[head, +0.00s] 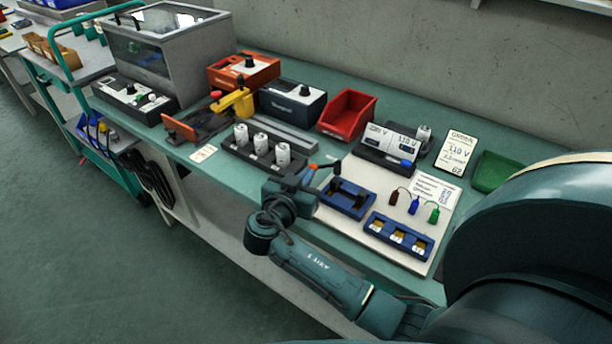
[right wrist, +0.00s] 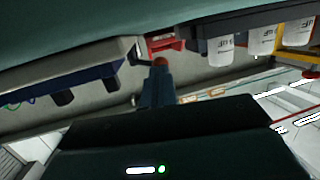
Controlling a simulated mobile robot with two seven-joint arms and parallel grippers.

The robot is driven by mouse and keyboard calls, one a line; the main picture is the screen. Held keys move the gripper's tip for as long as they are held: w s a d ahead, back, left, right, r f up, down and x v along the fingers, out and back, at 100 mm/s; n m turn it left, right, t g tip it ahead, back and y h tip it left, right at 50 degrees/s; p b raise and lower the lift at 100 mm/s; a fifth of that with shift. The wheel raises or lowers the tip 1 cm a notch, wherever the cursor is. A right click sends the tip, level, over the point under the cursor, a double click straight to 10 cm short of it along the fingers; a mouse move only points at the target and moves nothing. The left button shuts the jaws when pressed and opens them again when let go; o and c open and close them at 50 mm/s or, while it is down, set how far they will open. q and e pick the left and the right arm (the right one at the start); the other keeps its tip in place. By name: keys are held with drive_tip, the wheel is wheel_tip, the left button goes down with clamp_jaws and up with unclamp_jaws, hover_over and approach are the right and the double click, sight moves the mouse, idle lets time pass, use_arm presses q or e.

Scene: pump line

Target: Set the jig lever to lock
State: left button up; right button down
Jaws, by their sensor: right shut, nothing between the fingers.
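The jig (head: 345,199) is a blue fixture with dark parts on a white board. An orange knob (head: 312,167) shows at its far left corner, on what looks like the lever's short dark arm. My right gripper (head: 307,179) is shut and empty at the jig's left side, its fingertips right by the knob. The lever's markings are not readable. My left gripper is not in view.
A dark rack with white cylinders (head: 262,143) stands left of the gripper. A blue tray (head: 398,238) and small coloured connectors (head: 413,205) lie on the white board (head: 375,175). A red bin (head: 346,112) stands behind. The floor at left is clear.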

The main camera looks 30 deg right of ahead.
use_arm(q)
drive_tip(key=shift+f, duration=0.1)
use_arm(e)
drive_tip(key=shift+w+f+b, duration=0.15)
drive_tip(key=shift+w+b, duration=0.05)
drive_tip(key=shift+b, duration=0.35)
drive_tip(key=g+b, duration=0.1)
drive_tip(key=w+m+h+b, duration=0.1)
drive_tip(key=b, duration=0.1)
drive_tip(key=shift+f+m+g, duration=0.3)
drive_tip(key=shift+g, duration=0.1)
drive_tip(key=w+m+g+b, duration=0.1)
drive_tip(key=b, duration=0.2)
drive_tip(key=shift+w+g+h, duration=0.15)
drive_tip(key=shift+g+h, duration=0.15)
drive_tip(key=shift+h, duration=0.1)
drive_tip(key=shift+w+d+r+m+g+b, duration=0.3)
drive_tip(key=shift+w+b, duration=0.25)
drive_tip(key=shift+b, duration=0.25)
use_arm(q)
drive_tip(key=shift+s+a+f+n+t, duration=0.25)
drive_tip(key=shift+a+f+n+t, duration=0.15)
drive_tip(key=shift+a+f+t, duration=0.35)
use_arm(e)
drive_tip(key=shift+r, duration=0.2)
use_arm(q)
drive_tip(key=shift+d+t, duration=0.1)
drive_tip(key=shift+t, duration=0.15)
